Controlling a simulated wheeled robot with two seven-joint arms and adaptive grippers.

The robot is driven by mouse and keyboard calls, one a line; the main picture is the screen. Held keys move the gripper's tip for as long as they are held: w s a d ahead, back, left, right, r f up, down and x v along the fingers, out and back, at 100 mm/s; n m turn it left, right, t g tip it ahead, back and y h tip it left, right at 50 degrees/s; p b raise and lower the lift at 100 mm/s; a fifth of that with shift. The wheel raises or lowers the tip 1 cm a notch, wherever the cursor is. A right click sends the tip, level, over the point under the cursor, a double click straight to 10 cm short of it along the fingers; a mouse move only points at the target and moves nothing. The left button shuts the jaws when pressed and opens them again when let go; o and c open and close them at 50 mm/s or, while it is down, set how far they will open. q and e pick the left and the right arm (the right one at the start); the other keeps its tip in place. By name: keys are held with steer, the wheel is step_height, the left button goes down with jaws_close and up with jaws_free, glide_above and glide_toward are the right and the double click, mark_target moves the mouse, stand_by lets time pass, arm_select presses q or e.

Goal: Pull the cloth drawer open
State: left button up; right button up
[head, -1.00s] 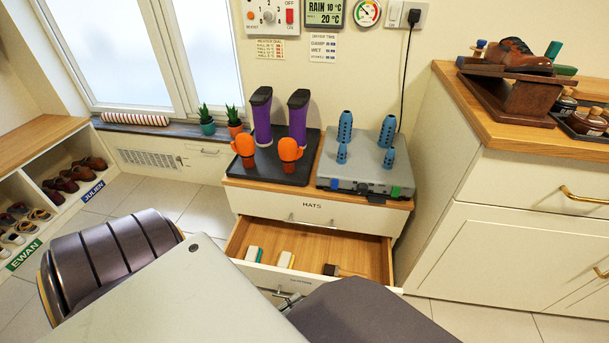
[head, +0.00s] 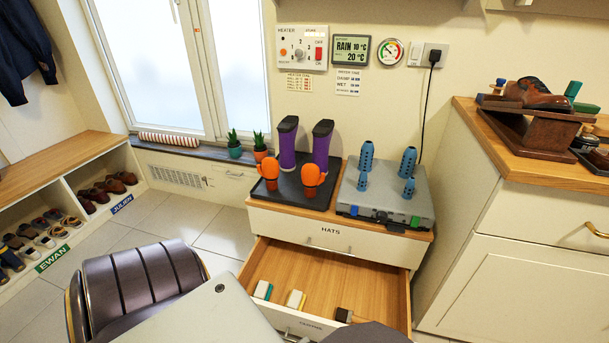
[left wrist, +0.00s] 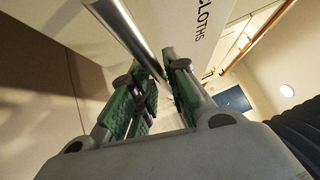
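The CLOTHS drawer (head: 378,270) stands pulled out below the HATS drawer in the head view. Its wooden floor shows, with several small brushes or blocks near the front. The label CLOTHS (left wrist: 202,25) reads on its white front in the left wrist view. A metal bar handle (left wrist: 128,32) runs from the top toward my left gripper (left wrist: 160,78). The green-padded fingers stand on either side of the bar, close around it. In the head view my own arm hides most of the drawer front's lower part and the gripper. My right gripper is not in view.
The HATS drawer (head: 290,222) above is shut. The cabinet top holds a dark tray (head: 292,187) with boots and orange pieces, and a grey dryer box (head: 385,200). A white cabinet (head: 510,255) stands close on the right.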

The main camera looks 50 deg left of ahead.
arm_select(q)
steer(key=shift+o, duration=1)
steer(key=v, duration=1.1)
steer(key=shift+s, duration=0.4)
